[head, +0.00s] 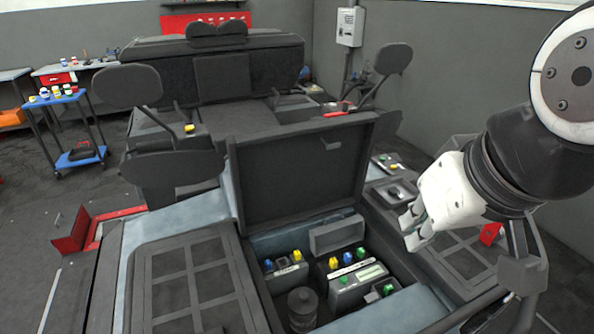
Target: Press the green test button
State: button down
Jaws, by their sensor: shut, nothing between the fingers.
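An open compartment (262,242) in the machine in front of me holds several small units. A grey unit with a pale screen (370,272) has a small round green button (344,279) at its left. A second green piece (388,289) sits on a small dark box to the lower right. I cannot read any label, so I cannot tell for certain which is the test button. My gripper (413,229) is shut and empty, above and to the right of the compartment. It is apart from both green pieces.
The raised dark lid (295,180) stands behind the compartment. Units with yellow and blue caps (285,266) and a dark round container (302,308) crowd its inside. A mirror-like panel (393,58) rises farther back.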

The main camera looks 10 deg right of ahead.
dwell(0.7)
jog(key=m+g+y+p, duration=0.3)
jog(key=m+y, duration=0.6)
jog(key=m, duration=2)
send_over(344, 280)
jog(key=w, duration=0.1)
notch_tip(344, 280, down, 24)
jog(key=g, duration=0.1)
jog(key=shift+d+f+b, duration=0.1)
jog(key=shift+d+b, duration=0.15)
jog(key=shift+b, duration=0.05)
jog(key=shift+f, duration=0.15)
jog(key=shift+f+b, duration=1.65)
jog(key=shift+f, duration=2.6)
